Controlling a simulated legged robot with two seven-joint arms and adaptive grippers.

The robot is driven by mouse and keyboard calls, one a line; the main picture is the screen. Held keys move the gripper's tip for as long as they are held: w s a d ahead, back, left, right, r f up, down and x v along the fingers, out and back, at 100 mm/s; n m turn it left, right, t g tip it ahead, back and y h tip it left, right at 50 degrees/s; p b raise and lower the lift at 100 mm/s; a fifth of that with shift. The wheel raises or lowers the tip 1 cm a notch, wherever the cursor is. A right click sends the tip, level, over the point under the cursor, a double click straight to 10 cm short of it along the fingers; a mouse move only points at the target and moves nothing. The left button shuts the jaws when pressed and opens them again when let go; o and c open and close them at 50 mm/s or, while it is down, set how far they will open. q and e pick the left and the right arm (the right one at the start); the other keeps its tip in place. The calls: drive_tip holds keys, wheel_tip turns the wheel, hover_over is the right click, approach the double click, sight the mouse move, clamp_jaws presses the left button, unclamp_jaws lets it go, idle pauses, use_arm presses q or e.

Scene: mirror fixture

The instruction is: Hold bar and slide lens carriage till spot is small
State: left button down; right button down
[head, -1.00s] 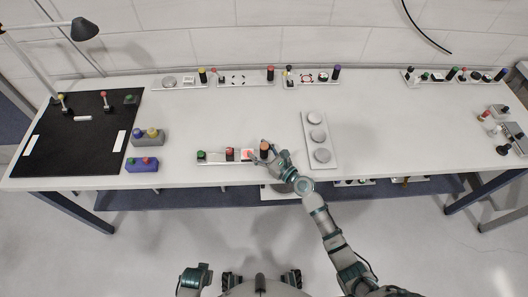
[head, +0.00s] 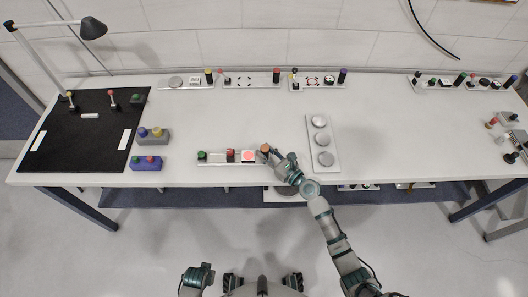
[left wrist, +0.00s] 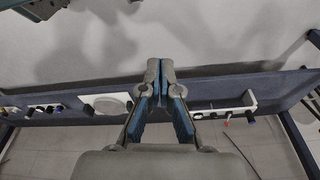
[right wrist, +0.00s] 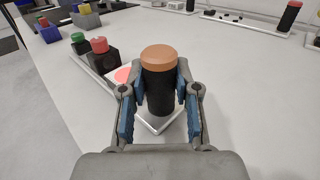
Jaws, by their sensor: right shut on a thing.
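A pale bar (head: 214,158) lies near the table's front edge. It carries a green-topped post (head: 202,155) at the left, a black carriage with a red top (head: 231,155), a white plate with a red spot (head: 249,156), and a black post with an orange top (head: 265,148) at the right end. My right gripper (right wrist: 159,82) is shut around the orange-topped post, which stands upright. My left gripper (left wrist: 160,66) is shut and empty, low in front of the table, away from the bar.
A tray with several grey discs (head: 334,160) lies right of my right gripper. A purple block (head: 146,163) and a grey block (head: 155,137) stand left of the bar, beside a black mat (head: 62,163). More bars line the back edge. The table behind the bar is clear.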

use_arm(q)
drive_tip(key=shift+d+r, duration=0.25)
drive_tip(key=shift+d, duration=0.65)
drive_tip(key=c, duration=1.8)
unclamp_jaws()
drive_tip(key=shift+a, duration=0.35)
drive_tip(key=o, duration=0.7)
drive_tip(key=w, duration=0.1)
drive_tip(key=w+r, duration=0.1)
drive_tip(key=shift+w+t, duration=0.35)
drive_tip(key=shift+t, duration=0.05)
drive_tip(key=n+t, duration=0.2)
drive_tip(key=t, duration=0.9)
approach(234, 153)
drive_tip(key=x, duration=1)
drive_tip(key=shift+f, duration=0.4)
clamp_jaws()
